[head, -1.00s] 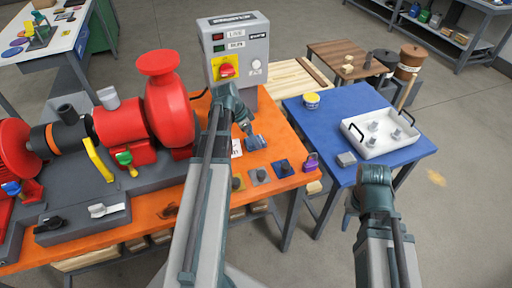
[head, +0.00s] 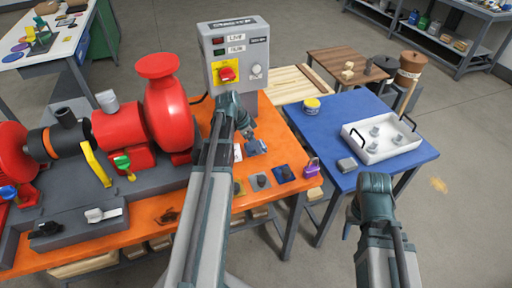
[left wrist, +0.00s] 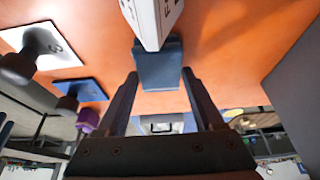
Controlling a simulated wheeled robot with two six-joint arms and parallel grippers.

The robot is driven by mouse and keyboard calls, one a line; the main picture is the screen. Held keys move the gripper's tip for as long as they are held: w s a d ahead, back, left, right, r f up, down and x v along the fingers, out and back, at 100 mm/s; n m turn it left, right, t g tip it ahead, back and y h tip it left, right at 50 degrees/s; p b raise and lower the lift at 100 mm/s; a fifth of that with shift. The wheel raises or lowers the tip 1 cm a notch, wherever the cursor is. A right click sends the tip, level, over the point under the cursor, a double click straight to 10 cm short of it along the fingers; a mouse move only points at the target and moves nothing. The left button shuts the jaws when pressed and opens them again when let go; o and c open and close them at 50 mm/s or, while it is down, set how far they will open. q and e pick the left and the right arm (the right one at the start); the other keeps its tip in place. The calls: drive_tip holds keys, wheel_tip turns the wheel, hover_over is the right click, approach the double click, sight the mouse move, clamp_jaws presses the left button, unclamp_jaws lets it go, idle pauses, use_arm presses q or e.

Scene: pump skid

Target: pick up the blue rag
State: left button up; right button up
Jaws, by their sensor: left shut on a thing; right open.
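The blue rag (head: 259,147) lies near the right end of the orange bench, in front of the grey control box. My left gripper (head: 249,135) is shut on it from above. In the left wrist view the rag (left wrist: 158,60) sits between the fingertips of my left gripper (left wrist: 160,76). The fingers stand apart with the rag's width between them, and a white block with letters hides part of the rag's far side. My right gripper (head: 351,217) is open and empty, in front of the blue table; its fingers are partly hidden by its wrist.
A grey control box (head: 240,52) with a red switch stands behind the rag. Small tagged pieces (head: 262,181) and a purple padlock (head: 312,167) lie in front and to the right. The red pump (head: 165,110) is at left. The blue table (head: 345,110) holds a white tray (head: 372,157).

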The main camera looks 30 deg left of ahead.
use_arm(q)
wheel_tip(320, 180, up, 10)
drive_tip(key=p, duration=1)
drive_tip(key=o, duration=0.7)
drive_tip(key=c, duration=0.5)
drive_tip(key=shift+c, duration=0.2)
